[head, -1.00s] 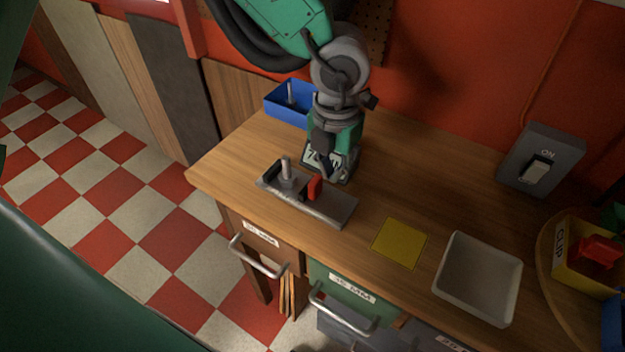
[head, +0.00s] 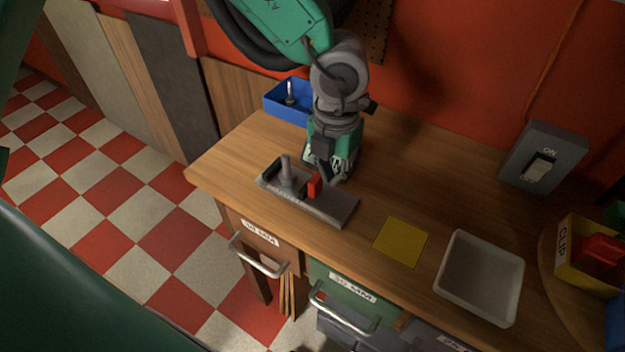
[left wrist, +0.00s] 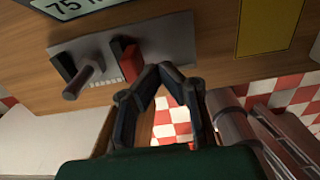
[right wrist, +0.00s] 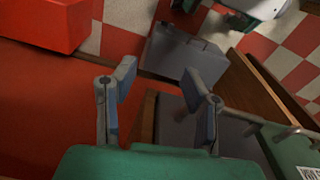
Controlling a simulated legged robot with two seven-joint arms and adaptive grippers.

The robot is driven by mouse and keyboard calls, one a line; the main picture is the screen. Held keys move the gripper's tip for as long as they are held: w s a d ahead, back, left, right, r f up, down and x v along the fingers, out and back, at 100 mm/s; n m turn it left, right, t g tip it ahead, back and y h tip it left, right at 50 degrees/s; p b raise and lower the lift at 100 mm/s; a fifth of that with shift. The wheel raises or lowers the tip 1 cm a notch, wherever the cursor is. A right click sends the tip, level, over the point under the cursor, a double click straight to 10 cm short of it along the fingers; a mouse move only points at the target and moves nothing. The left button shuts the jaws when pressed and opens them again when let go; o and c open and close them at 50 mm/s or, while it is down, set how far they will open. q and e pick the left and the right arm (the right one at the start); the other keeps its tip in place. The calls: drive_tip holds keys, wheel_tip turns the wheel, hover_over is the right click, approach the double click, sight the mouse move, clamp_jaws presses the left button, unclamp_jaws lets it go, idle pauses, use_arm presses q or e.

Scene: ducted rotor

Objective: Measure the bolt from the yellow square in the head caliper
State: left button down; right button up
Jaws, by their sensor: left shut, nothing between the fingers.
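The head caliper (head: 335,208) is a grey plate on the bench with a black jaw at its left and a red slider (head: 314,187). A grey bolt (head: 286,170) stands upright between the jaws, shaft up; I cannot tell whether both jaws touch it. The left wrist view also shows the bolt (left wrist: 82,82) and the red slider (left wrist: 130,62). My left gripper (head: 327,178) is shut and empty, close to the slider on its right side. The yellow square (head: 400,242) is bare. My right gripper (right wrist: 158,78) is open and empty, seen only in its wrist view.
A display reading 75 (left wrist: 68,5) sits behind the caliper, cut off in the left wrist view. A blue bin (head: 272,101) holding a bolt stands at the back. A white tray (head: 480,278) lies right of the yellow square. Labelled drawers (head: 345,290) are below. A switch box (head: 542,158) is at the right.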

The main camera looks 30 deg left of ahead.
sight(318, 178)
use_arm(q)
drive_tip(key=shift+f+b, duration=0.95)
drive_tip(key=shift+f, duration=1.1)
drive_tip(key=shift+a, duration=0.2)
drive_tip(key=shift+a+r+p, duration=0.1)
drive_tip(key=shift+a+p, duration=0.05)
drive_tip(key=shift+p, duration=0.2)
drive_tip(key=shift+w+a+p, duration=0.1)
drive_tip(key=shift+a+p, duration=0.6)
drive_tip(key=shift+a, duration=0.7)
drive_tip(key=shift+a+p, duration=0.25)
drive_tip(key=shift+p, duration=0.05)
drive_tip(key=shift+d, duration=0.15)
drive_tip(key=shift+d, duration=0.4)
